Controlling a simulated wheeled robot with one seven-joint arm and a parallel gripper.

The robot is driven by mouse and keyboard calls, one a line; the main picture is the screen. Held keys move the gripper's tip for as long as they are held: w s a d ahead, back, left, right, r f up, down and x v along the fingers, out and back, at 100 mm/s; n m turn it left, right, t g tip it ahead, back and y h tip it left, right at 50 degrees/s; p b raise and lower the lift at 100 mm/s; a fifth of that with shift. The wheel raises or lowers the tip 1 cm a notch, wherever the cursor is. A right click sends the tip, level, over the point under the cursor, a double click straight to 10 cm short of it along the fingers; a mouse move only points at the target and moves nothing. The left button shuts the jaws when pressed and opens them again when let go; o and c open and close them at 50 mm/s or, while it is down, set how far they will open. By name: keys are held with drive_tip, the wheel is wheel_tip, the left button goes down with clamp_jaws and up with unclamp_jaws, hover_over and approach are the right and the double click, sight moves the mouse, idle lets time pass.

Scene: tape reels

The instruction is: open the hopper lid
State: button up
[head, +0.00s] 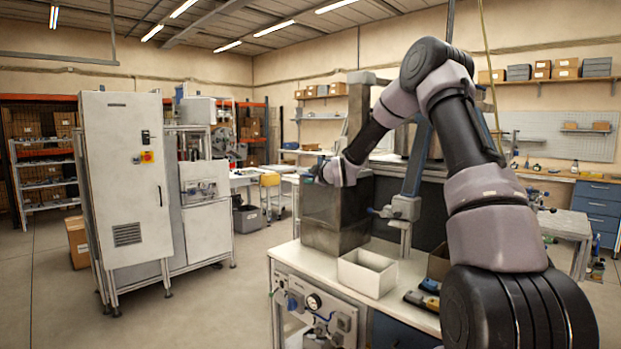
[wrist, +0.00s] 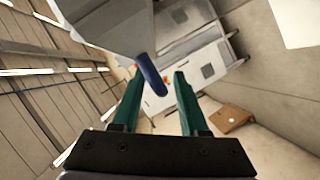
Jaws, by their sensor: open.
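The lid's angle is unclear.
An open white box (head: 368,272) stands on the bench in front of the hopper. A blue-grey post with a clamp (head: 405,207) rises close to the right of the hopper. A tall white cabinet (head: 127,190) stands at left, with open floor between it and the bench.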

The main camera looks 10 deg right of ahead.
clamp_jaws()
idle(1.5)
